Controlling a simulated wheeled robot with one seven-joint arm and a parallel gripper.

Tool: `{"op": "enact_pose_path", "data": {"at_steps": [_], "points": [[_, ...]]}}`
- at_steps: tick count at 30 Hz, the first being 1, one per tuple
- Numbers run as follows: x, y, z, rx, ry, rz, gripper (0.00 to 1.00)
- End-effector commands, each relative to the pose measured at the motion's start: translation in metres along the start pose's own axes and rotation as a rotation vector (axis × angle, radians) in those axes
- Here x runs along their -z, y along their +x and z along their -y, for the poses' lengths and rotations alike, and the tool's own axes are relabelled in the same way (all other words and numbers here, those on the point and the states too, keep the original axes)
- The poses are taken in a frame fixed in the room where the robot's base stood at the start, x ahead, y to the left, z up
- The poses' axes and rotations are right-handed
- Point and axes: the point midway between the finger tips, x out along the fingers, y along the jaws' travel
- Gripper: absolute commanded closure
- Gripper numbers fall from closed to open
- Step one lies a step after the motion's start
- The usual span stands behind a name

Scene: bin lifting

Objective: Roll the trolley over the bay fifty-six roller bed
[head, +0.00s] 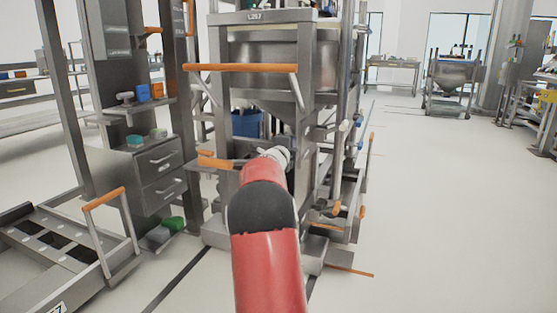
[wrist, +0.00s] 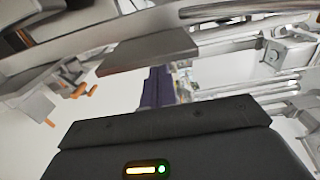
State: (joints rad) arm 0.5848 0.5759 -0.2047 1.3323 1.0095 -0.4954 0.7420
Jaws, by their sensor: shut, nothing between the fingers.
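A tall steel frame (head: 305,110) with a plate that seems to read L267 stands in the head view's middle. It carries a steel hopper (head: 262,62) and an orange push bar (head: 240,68). It may be the trolley; I cannot tell for sure. A low steel bed (head: 50,240) with dark openings and an orange handle (head: 103,198) lies at the lower left. Its plate is cut off, and I cannot tell whether it is the bay fifty-six roller bed. My gripper, in front of the frame, shows its dark housing in the wrist view (wrist: 165,140); its fingertips are hidden. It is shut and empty.
A grey drawer cabinet (head: 155,175) with shelves stands left of the frame. Orange-ended bars (head: 350,270) stick out low on the frame's right. Another hopper on a stand (head: 455,80) is far back. The floor at right (head: 450,220) is clear.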

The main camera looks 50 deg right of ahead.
Motion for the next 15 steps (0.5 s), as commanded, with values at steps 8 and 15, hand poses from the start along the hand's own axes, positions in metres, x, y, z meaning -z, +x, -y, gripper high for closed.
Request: {"op": "enact_pose_path", "data": {"at_steps": [8,15], "points": [[-0.001,-0.045,-0.001,-0.001,0.000,0.002,1.00],[-0.001,-0.085,-0.001,-0.002,0.001,0.002,1.00]]}}
